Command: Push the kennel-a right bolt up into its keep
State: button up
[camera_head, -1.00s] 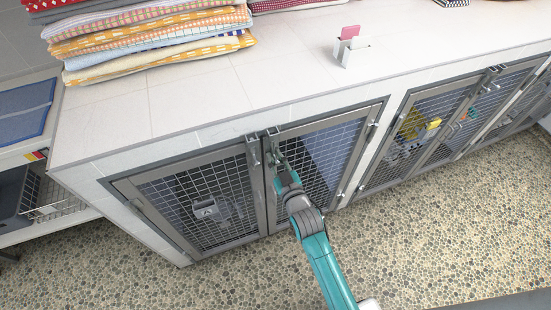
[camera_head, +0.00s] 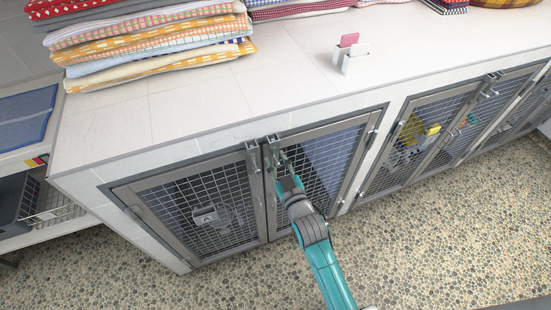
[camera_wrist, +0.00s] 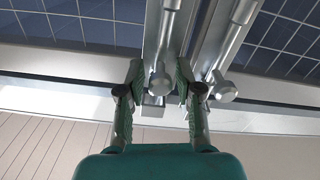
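Kennel-a (camera_head: 196,208) is the double-door mesh kennel at the left of the low block. Its right door (camera_head: 330,170) and left door (camera_head: 200,220) both look closed. The right bolt (camera_head: 271,150) is near the top of the right door's inner edge, and in the wrist view its round knob (camera_wrist: 162,78) is between my fingertips. The left bolt (camera_wrist: 223,88) is outside my fingers, to the right in that view. My gripper (camera_head: 282,166) is open around the right bolt, with small gaps visible beside the knob. The keep is not clearly visible.
Folded towels (camera_head: 150,40) are stacked on the tiled top (camera_head: 200,95), with a small card holder (camera_head: 355,60) farther right. A second kennel (camera_head: 430,130) holds a yellow item. A shelf unit stands at the left. The pebble floor (camera_head: 440,230) in front is clear.

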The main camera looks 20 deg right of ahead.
jog(key=s, duration=1.1)
dwell(0.3)
jog(key=s+r+m+g, duration=0.1)
jog(key=s, duration=1.5)
jog(key=s+r+m+g, duration=0.1)
jog(key=s+r+g, duration=0.1)
jog(key=s, duration=1.4)
jog(key=shift+s+r, duration=0.15)
jog(key=shift+r, duration=0.15)
